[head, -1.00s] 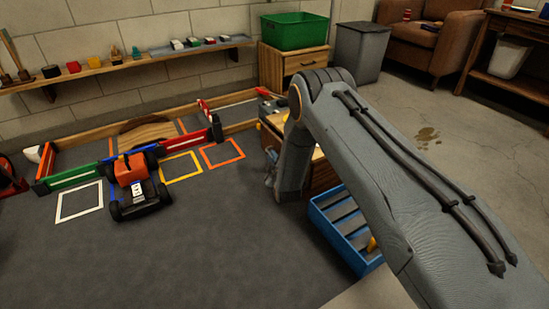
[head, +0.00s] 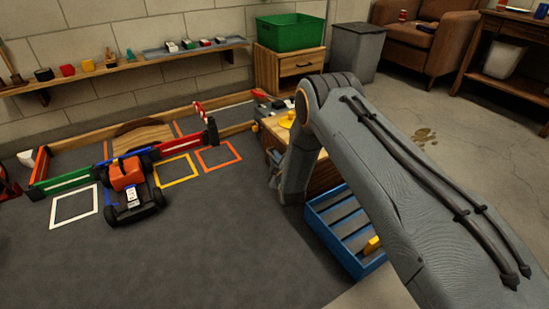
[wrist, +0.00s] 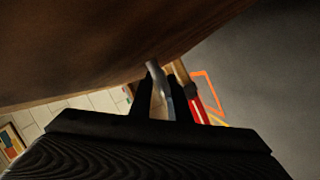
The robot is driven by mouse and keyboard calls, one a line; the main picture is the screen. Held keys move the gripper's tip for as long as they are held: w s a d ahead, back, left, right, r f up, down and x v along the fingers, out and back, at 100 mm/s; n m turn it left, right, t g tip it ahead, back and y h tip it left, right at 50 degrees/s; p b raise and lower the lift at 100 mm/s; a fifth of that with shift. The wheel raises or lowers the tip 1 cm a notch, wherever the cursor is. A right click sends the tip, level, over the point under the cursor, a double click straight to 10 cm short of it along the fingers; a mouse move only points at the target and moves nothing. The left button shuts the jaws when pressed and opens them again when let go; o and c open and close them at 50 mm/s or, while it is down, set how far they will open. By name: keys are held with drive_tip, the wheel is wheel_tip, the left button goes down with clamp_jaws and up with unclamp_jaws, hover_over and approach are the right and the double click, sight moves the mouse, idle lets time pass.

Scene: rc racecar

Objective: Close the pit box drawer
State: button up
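The wooden pit box (head: 322,178) stands right of the track, partly hidden behind my arm, with small items on its top. My gripper (wrist: 161,88) shows in the wrist view as two dark fingers with a gap. A dark brown wooden surface (wrist: 120,45) fills the top of that view, close to the fingers. In the head view the fingertips are hidden or too small to tell.
An orange RC car (head: 126,172) sits by the coloured barriers left. A wooden cabinet with a green bin (head: 291,33) stands behind. Grey floor left of my arm is clear.

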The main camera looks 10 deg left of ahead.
drive_tip(key=p+v, duration=0.3)
drive_tip(key=v, duration=0.4)
idle(0.3)
